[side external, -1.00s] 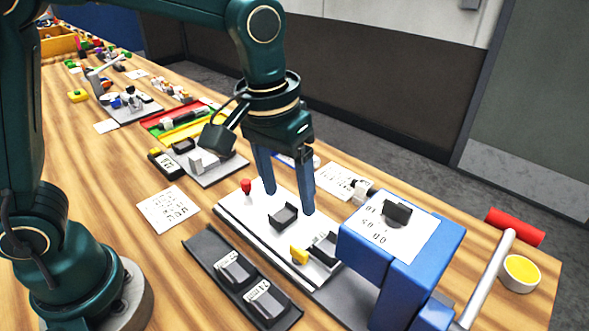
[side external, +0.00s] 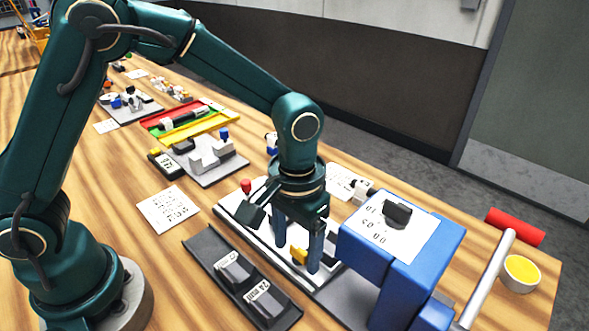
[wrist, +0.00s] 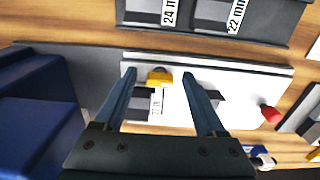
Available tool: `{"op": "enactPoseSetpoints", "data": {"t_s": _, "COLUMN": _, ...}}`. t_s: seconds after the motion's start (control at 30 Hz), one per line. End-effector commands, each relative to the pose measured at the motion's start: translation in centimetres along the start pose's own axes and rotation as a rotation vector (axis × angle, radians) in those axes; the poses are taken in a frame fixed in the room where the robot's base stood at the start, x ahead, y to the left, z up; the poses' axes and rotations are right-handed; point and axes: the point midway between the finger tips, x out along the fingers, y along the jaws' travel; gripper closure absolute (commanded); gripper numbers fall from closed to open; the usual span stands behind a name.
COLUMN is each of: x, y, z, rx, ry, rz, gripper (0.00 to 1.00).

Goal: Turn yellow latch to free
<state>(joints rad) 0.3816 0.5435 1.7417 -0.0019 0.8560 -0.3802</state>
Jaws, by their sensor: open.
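The yellow latch (side external: 299,254) is a small yellow block on the white plate (side external: 233,209) of the fixture. My gripper (side external: 298,256) is open and low over the plate, with its blue fingers pointing down near the latch. My gripper (wrist: 158,73) hides part of the plate in the side view.
A red knob (side external: 246,186) stands at the plate's far left end. A black tray (side external: 205,245) with two labelled dark castings lies in front. A tall blue block (side external: 400,262) stands close on the right. A sheet of paper (side external: 168,209) lies at the left on clear table.

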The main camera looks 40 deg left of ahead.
Motion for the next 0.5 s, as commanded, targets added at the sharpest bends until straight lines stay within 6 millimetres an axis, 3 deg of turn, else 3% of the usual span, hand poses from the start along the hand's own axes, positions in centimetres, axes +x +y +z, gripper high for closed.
{"op": "enactPoseSetpoints", "data": {"t_s": 0.03, "x": -0.02, "y": 0.00, "z": 0.00, "rx": 0.000, "ry": 0.000, "rz": 0.000, "gripper": 0.28}}
{"op": "enactPoseSetpoints", "data": {"t_s": 0.07, "x": -0.02, "y": 0.00, "z": 0.00, "rx": 0.000, "ry": 0.000, "rz": 0.000, "gripper": 0.35}}
{"op": "enactPoseSetpoints", "data": {"t_s": 0.23, "x": -0.03, "y": 0.00, "z": -0.01, "rx": 0.000, "ry": 0.000, "rz": 0.000, "gripper": 1.00}}
{"op": "enactPoseSetpoints", "data": {"t_s": 0.5, "x": -0.03, "y": 0.05, "z": -0.02, "rx": -0.095, "ry": 0.001, "rz": -0.001, "gripper": 1.00}}
